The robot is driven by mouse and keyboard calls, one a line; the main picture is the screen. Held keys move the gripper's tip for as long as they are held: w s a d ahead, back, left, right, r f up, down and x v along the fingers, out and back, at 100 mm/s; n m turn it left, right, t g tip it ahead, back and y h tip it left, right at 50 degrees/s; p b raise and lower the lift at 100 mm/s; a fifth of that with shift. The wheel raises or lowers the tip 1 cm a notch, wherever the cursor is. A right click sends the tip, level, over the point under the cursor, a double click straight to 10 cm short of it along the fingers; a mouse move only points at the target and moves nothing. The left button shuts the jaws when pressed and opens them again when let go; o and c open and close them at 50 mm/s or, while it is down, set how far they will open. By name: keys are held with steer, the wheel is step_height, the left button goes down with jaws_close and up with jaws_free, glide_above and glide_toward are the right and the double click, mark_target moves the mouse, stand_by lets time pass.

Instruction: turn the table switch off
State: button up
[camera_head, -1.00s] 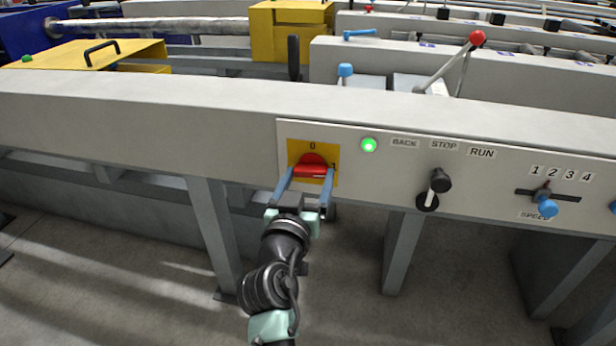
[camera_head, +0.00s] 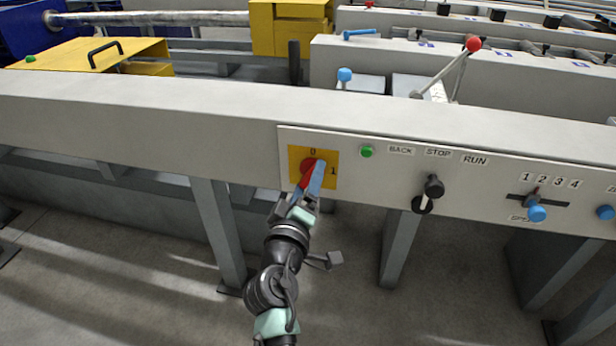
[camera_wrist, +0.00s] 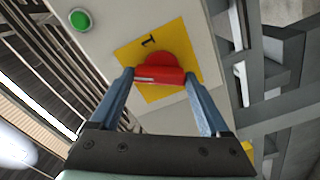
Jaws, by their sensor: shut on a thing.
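The table switch (camera_head: 307,172) is a red rotary knob on a yellow plate (camera_head: 329,157) marked 0 at the top and 1 at the right. Its handle now stands steeply, close to upright, tilted a little. My gripper (camera_head: 313,176) is shut on the red handle, its blue fingers partly covering it in the head view. In the wrist view the red knob (camera_wrist: 158,62) sits between my two fingertips (camera_wrist: 159,76). The green lamp (camera_head: 367,151) right of the plate looks dull, unlit; it also shows in the wrist view (camera_wrist: 80,20).
On the same grey panel are a black BACK/STOP/RUN lever (camera_head: 433,187) and a blue-knobbed speed slider (camera_head: 537,213). A red-tipped lever (camera_head: 473,44) rises behind the beam. Table legs (camera_head: 218,235) stand below; the floor in front is open.

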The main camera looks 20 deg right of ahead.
steer(key=n+p, duration=0.2)
steer(key=n, duration=0.4)
steer(key=shift+f, duration=0.1)
stand_by(0.6)
steer(key=o, duration=1.2)
steer(key=shift+a+p, duration=0.1)
steer(key=shift+p, duration=0.2)
steer(key=p+v, duration=0.2)
steer(key=v, duration=1.1)
